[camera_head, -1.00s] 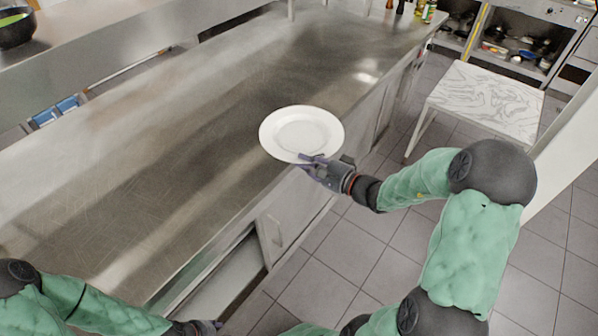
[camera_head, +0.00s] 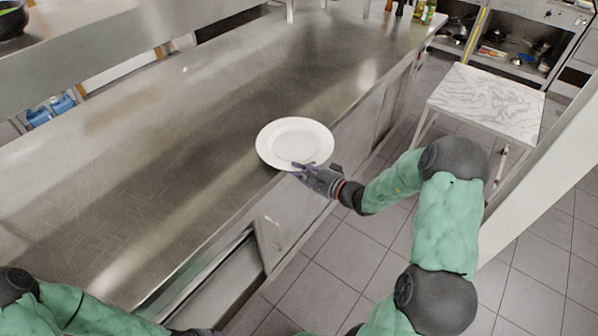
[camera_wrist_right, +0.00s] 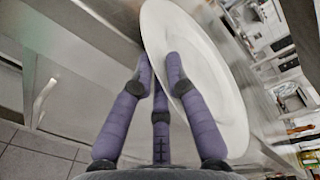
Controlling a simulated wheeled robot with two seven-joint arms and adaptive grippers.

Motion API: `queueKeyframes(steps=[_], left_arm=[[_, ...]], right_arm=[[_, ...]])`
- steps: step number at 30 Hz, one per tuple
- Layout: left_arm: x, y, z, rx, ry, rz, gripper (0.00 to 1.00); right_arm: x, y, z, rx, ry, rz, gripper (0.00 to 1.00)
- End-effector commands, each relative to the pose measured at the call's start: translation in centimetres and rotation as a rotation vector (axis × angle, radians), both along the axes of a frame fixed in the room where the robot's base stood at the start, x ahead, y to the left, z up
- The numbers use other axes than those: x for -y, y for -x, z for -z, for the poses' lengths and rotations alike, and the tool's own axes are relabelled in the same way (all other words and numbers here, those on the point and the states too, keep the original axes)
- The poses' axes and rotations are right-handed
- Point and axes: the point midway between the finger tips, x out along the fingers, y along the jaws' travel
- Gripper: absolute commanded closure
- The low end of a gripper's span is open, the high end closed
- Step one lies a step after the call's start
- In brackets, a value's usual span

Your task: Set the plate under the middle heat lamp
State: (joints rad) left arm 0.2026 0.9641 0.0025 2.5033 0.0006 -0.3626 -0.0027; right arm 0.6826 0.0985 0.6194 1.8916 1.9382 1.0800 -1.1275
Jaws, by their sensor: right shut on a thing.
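The white round plate (camera_head: 287,140) is over the front edge of the steel counter, roughly level; I cannot tell whether it touches the counter. My right gripper (camera_head: 303,168) is shut on the plate's near rim. In the right wrist view the purple fingers (camera_wrist_right: 160,75) close on the rim of the plate (camera_wrist_right: 207,62), which fills the upper middle. My left gripper (camera_head: 197,332) shows only as a dark piece at the bottom edge, away from the plate; its fingers cannot be made out. I see no heat lamp in these views.
The steel counter (camera_head: 150,170) is mostly bare around the plate. A raised shelf (camera_head: 90,62) runs along its far left side. Bottles (camera_head: 428,12) stand at its far end. A marble-topped table (camera_head: 488,102) stands to the right. A dark bowl (camera_head: 12,20) is at upper left.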

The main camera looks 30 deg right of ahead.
Motion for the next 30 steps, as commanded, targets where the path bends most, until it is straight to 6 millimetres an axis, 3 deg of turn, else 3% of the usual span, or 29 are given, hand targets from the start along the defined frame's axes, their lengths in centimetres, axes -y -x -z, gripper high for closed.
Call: queueKeyframes(steps=[8, 9, 11, 25, 30], left_arm=[[0.0, 0.0, 0.3, 0.001, 0.000, 0.000, 0.60], [0.0, 0.0, 0.3, 0.000, 0.000, 0.000, 0.60], [0.0, 0.0, 0.2, 0.000, 0.000, 0.000, 0.60], [0.0, 0.0, -0.3, 0.000, 0.000, 0.000, 0.60], [0.0, 0.0, -0.8, 0.000, 0.000, 0.000, 0.60]], right_arm=[[0.1, -0.1, 0.0, 0.006, 0.003, 0.000, 1.00], [0.0, 0.0, 0.2, 0.000, 0.000, 0.000, 0.79], [0.0, 0.0, 0.1, 0.000, 0.000, 0.000, 0.62], [0.1, 0.1, -0.3, 0.000, 0.000, 0.001, 0.61], [1.3, 2.7, -0.7, -0.001, 0.001, 0.005, 0.61]])
